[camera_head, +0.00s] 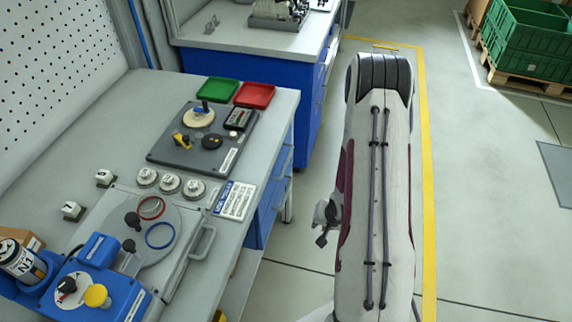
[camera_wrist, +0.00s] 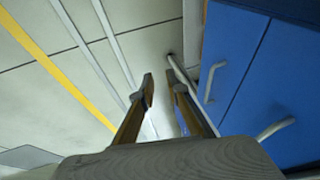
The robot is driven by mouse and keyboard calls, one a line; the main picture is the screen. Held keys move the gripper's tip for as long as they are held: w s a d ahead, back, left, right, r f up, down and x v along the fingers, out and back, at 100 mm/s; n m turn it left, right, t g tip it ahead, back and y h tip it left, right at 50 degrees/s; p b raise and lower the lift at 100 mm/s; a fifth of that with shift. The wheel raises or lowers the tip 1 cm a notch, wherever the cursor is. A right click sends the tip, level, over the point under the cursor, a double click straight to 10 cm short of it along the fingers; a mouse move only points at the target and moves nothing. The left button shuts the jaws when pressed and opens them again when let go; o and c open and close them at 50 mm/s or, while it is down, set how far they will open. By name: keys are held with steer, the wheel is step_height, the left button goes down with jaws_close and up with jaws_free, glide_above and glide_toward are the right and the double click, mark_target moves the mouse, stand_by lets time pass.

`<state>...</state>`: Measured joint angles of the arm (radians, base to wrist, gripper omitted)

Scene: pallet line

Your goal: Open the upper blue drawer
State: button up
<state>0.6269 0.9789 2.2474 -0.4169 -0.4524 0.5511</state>
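Blue drawer fronts (camera_head: 272,207) show under the right edge of the near workbench in the head view, seen at a steep slant. In the wrist view two blue fronts (camera_wrist: 228,45) lie at the right, split by a thin seam, and look flush and closed. One pale bar handle (camera_wrist: 214,82) is on the left front, and another handle (camera_wrist: 275,129) is lower right. I cannot tell which front is the upper drawer. My gripper (camera_wrist: 160,84) has its fingers apart with nothing between them, left of the handles and not touching them. It is partly hidden by my arm in the head view (camera_head: 322,238).
The near workbench (camera_head: 60,150) holds a grey panel (camera_head: 165,157), green (camera_head: 217,91) and red (camera_head: 254,95) trays, and blue equipment (camera_head: 75,290). A second blue-fronted bench (camera_head: 308,100) stands behind.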

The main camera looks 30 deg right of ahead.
step_height(320, 180, down, 4)
steer(key=w+m+t, duration=0.2)
steer(key=w, duration=0.1)
steer(key=m+t, duration=0.5)
steer(key=t, duration=0.5)
glide_toward(286, 163)
steer(key=w, duration=0.2)
steer(key=shift+d+f+m, duration=0.15)
steer(key=shift+f+m, duration=0.15)
steer(key=shift+f, duration=0.1)
steer(key=shift+w, duration=0.15)
steer(key=shift+w+f, duration=0.2)
steer(key=shift+w, duration=1.05)
steer(key=shift+w+f, duration=0.2)
steer(key=shift+w, duration=1.05)
steer(key=shift+w+f, duration=0.2)
steer(key=shift+w, duration=1.05)
jaws_close()
